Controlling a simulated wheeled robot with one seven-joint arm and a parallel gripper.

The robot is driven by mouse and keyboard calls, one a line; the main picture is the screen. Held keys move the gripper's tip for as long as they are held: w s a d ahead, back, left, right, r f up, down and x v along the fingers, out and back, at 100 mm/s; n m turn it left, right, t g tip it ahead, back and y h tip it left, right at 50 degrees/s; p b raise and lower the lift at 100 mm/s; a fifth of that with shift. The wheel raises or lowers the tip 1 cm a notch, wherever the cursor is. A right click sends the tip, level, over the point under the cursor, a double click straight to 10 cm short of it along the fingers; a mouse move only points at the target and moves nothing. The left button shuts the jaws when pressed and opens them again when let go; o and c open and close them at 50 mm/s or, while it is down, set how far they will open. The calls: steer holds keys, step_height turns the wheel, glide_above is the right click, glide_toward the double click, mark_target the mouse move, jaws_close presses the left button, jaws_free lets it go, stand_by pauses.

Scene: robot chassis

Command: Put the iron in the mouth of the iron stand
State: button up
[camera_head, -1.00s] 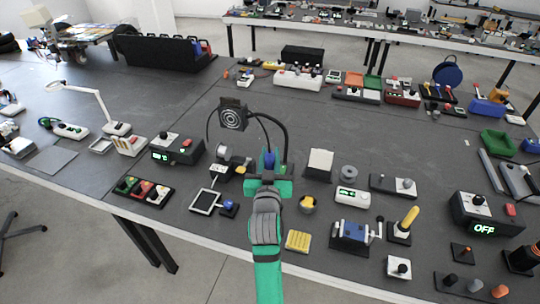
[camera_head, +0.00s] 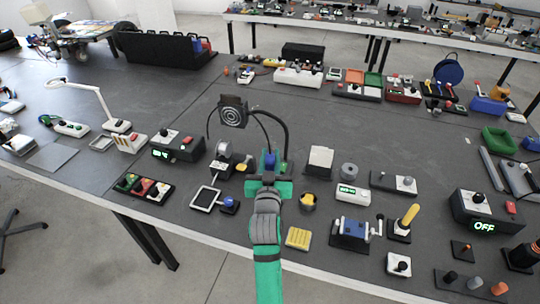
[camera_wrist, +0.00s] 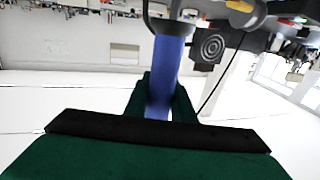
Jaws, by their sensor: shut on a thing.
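My gripper (camera_head: 269,168) is shut on the blue handle of the iron (camera_head: 269,159), above the dark table. In the wrist view the blue handle (camera_wrist: 168,70) stands between the green fingers (camera_wrist: 163,100), running up to a dark ring at the top edge. The iron's tip cannot be made out. The iron stand (camera_head: 224,150), with a silvery round mouth, a dark base and a yellow pad, stands just left of my gripper. The iron is beside the stand, apart from its mouth in the head view.
A fume extractor (camera_head: 233,112) with a round grille stands behind the stand, its dark hose curving near my gripper. A black station (camera_head: 178,148) with a green display is at left. A white-topped block (camera_head: 320,159) and a yellow-topped round pot (camera_head: 308,201) are close on the right.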

steer(key=shift+f, duration=3.3)
steer(key=o, duration=1)
steer(key=shift+o, duration=0.2)
steer(key=shift+s, duration=0.15)
steer(key=s, duration=1)
steer(key=shift+s+a, duration=0.3)
